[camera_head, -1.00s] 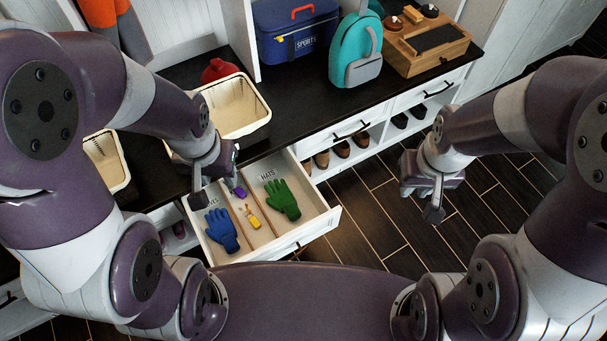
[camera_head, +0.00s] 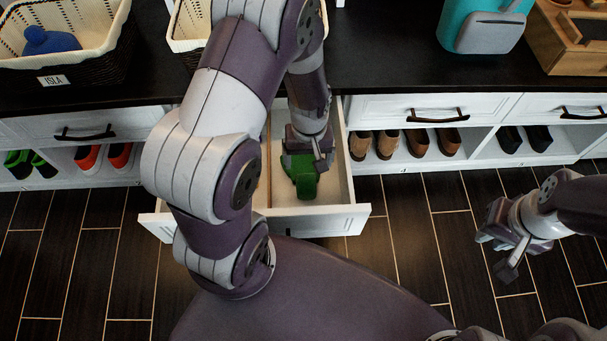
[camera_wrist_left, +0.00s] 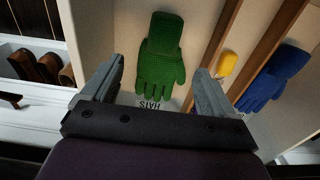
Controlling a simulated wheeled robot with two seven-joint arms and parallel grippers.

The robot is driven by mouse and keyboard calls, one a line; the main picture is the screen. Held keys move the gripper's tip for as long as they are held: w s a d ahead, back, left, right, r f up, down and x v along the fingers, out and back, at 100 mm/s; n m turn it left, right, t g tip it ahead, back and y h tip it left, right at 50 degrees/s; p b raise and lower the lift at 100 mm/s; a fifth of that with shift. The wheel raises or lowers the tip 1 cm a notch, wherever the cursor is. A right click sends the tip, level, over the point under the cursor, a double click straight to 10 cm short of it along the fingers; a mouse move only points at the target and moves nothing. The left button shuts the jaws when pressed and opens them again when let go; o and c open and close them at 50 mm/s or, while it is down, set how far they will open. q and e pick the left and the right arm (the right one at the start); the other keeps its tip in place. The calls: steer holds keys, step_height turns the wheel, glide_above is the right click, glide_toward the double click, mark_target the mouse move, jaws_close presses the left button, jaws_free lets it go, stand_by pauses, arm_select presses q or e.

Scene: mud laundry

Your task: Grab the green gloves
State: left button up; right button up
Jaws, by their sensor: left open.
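A green knitted glove (camera_head: 304,186) lies in the right compartment of the open drawer (camera_head: 345,220), partly hidden by my left gripper (camera_head: 318,165). In the left wrist view the whole green glove (camera_wrist_left: 160,45) lies flat on the drawer floor, fingers toward the gripper, near the lettering "HATS". My left gripper (camera_wrist_left: 160,68) is open and empty above it, with the glove showing between its two fingers. My right gripper (camera_head: 500,257) is open and empty over the floor at the right, away from the drawer.
Wooden dividers (camera_wrist_left: 222,35) separate the glove from a yellow item (camera_wrist_left: 228,64) and a blue glove (camera_wrist_left: 272,78). A basket (camera_head: 65,75) and a teal backpack (camera_head: 485,25) stand on the dark counter. Shoes (camera_head: 420,140) sit in cubbies right of the drawer.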

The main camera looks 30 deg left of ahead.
mark_target(306, 178)
arm_select(q)
steer(key=f+b, duration=0.2)
steer(key=f, duration=0.2)
steer(key=f+b, duration=0.5)
steer(key=f, duration=0.2)
steer(key=shift+s+a+f, duration=0.1)
steer(key=shift+s+f, duration=0.15)
steer(key=shift+f, duration=0.1)
steer(key=shift+r, duration=0.2)
steer(key=shift+c, duration=0.3)
steer(key=c, duration=1)
